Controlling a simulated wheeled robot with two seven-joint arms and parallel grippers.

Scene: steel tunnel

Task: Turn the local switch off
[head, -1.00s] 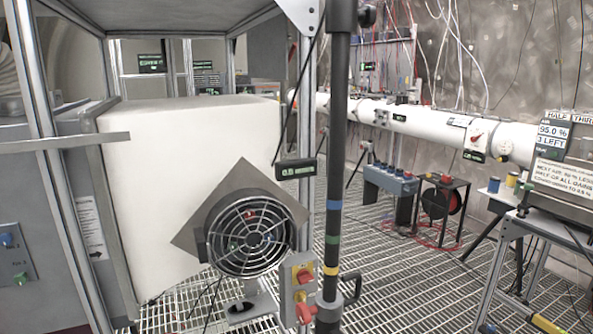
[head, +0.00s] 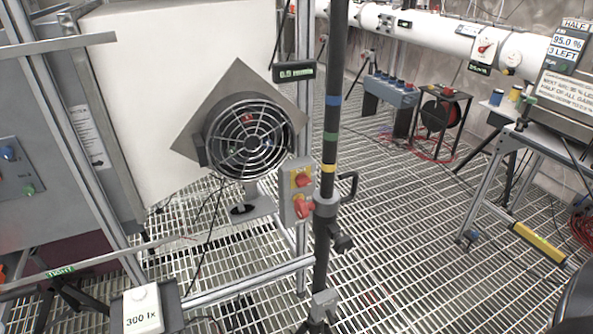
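A grey switch box (head: 286,205) is fixed to the upright metal post beside a fan, near the middle of the head view. It carries an upper red knob (head: 303,180) on a yellow plate and a larger lower red handle (head: 304,207). The lower handle looks tilted. I cannot read any label on the box, so I cannot tell which control is the local switch. Neither of my grippers shows in the head view.
A round fan (head: 250,140) with a wire guard sits left of the box. A dark pole (head: 328,150) with coloured bands and a side clamp stands just right of it. A white meter (head: 142,309) is at lower left. Open grating floor (head: 420,240) lies right of the pole.

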